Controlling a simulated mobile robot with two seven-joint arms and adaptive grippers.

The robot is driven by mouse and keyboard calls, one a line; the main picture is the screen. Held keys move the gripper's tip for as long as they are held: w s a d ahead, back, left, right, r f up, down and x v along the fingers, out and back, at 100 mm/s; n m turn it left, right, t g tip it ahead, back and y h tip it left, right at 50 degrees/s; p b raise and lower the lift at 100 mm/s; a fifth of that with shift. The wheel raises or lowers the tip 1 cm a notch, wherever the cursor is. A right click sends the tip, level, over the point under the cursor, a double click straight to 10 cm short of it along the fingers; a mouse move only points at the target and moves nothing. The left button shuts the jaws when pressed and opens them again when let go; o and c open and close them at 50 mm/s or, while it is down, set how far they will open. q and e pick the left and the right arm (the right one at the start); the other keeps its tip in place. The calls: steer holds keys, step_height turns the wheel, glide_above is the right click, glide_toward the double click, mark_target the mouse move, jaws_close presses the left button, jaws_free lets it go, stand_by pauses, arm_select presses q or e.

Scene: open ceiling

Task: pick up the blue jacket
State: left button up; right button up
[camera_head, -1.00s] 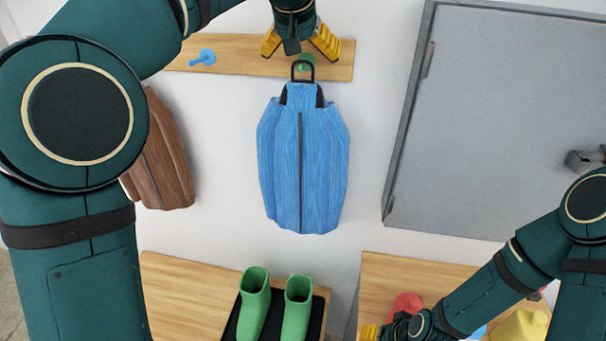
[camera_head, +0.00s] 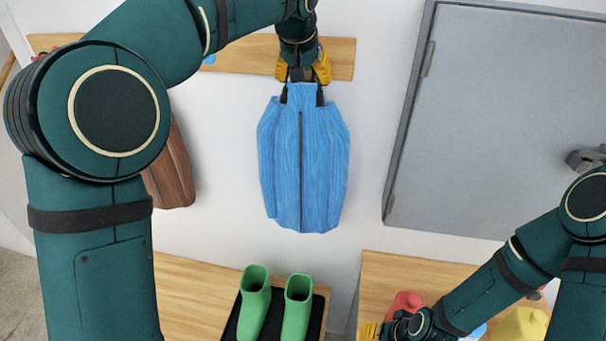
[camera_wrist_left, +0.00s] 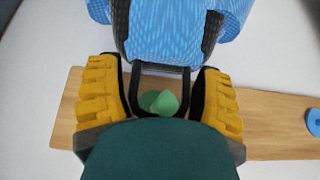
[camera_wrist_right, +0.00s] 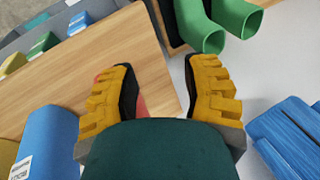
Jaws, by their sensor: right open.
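The blue jacket (camera_head: 303,165) hangs upright against the wall below the wooden peg rail. It also shows at the top of the left wrist view (camera_wrist_left: 165,35). Its black hanging loop (camera_wrist_left: 160,68) is around the green peg (camera_wrist_left: 160,102). My left gripper (camera_head: 303,72) is over the loop. In the left wrist view its yellow fingers are open on either side of the loop, with small gaps. In the head view the gripper hides the loop and peg. My right gripper (camera_wrist_right: 160,75) is open and empty over the lower right wooden surface, away from the jacket.
The wooden rail (camera_head: 342,58) carries a blue peg (camera_head: 209,58). A brown jacket (camera_head: 172,175) hangs to the left, partly behind my left arm. Green boots (camera_head: 254,305) stand below on a dark mat. A grey door (camera_head: 500,120) is at right. A yellow item (camera_head: 520,325) is beside my right arm.

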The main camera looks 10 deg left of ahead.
arm_select(q)
steer(key=shift+s, duration=0.1)
steer(key=c, duration=0.5)
steer(key=shift+c, duration=0.4)
